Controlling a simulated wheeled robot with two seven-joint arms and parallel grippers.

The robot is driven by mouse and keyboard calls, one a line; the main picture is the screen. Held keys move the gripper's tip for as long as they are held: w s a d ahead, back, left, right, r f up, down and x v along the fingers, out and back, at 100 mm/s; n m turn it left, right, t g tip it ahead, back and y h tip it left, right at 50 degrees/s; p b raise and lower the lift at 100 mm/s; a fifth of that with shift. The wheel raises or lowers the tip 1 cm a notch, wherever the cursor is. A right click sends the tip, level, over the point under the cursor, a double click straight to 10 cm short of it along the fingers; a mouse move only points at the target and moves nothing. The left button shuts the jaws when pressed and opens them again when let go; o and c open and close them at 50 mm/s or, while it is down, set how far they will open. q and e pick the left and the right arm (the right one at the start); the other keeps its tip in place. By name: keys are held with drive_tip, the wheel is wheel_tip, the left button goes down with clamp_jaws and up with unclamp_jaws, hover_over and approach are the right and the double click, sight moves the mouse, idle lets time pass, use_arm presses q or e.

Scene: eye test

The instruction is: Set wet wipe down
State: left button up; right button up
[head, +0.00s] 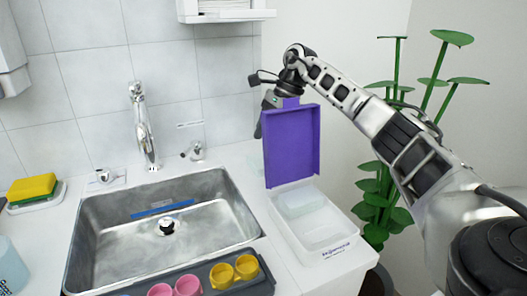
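A white, partly see-through box (325,238) stands on the counter right of the sink. A pale bluish-white block (301,203), perhaps the wet wipes, lies inside its far part. A purple lid (291,145) stands upright at the box's far left side, its hollow face towards me. My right gripper (272,112) is at the lid's top edge, beside a small purple tab. The lid hides part of its fingers, so I cannot tell whether it grips the lid. No separate wipe shows in the gripper.
A metal sink (105,245) with a faucet (143,125) fills the left. A grey tray (262,283) with pink and yellow cups lies at its front edge. A yellow sponge (32,187) sits far left. A green plant (385,195) stands right of the counter.

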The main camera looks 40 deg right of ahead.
drive_tip(key=p+v, duration=0.1)
drive_tip(key=v, duration=0.6)
idle(0.3)
